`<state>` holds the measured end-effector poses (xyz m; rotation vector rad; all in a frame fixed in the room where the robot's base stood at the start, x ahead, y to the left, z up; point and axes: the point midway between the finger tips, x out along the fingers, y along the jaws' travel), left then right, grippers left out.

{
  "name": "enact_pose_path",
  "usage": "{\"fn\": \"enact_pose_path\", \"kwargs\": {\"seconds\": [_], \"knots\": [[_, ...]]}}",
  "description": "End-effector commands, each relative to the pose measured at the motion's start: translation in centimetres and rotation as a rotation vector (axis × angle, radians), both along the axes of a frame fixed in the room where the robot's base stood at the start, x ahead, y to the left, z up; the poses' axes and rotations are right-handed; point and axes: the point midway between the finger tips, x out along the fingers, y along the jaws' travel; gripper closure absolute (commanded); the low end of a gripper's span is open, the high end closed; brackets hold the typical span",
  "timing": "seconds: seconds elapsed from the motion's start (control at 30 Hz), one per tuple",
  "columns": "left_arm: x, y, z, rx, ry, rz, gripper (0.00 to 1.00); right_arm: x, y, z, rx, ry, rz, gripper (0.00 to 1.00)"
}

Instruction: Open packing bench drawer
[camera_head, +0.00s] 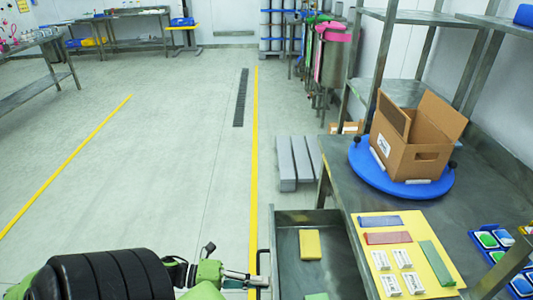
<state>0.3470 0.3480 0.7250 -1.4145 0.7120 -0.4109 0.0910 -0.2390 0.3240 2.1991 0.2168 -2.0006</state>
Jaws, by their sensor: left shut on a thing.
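The packing bench (342,190) stands at the right with a grey metal top. Its drawer (288,243) is pulled out to the left of the bench edge, and its inside shows. A yellow block (310,244) and part of a green piece (317,296) lie in it. The drawer handle (263,256) is on the left face of the drawer. My left gripper (258,280) reaches in from the left and is shut on this handle. The fingers partly hide the handle. The near end of the drawer is cut off by the picture's edge. My right gripper is not in view.
On the bench are an open cardboard box (408,150) on a blue turntable (440,189), a yellow board (393,230) with coloured pieces and white labels, and blue trays (480,230). A grey pallet (285,170) lies beyond the drawer. The floor left of the drawer is clear.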

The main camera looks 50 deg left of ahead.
Motion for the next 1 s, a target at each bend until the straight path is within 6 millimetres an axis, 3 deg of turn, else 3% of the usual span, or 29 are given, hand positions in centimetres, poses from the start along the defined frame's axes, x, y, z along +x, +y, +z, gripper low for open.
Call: {"fn": "enact_pose_path", "kwargs": {"seconds": [0.3,0.37,0.7,0.87,1.0], "knots": [[0.0,0.1,0.0,0.002,0.0,0.002,1.0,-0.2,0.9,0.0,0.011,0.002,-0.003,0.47],[0.0,0.1,0.0,0.001,0.0,0.002,0.86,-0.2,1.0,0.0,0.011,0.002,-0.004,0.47],[-0.1,0.2,0.0,0.001,0.001,0.001,0.86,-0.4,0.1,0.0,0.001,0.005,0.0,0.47],[-1.4,1.2,0.3,0.001,0.003,0.001,0.86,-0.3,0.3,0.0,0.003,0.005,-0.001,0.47],[-3.5,3.1,0.8,0.002,0.005,0.001,0.86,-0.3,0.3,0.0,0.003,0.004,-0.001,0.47]]}}
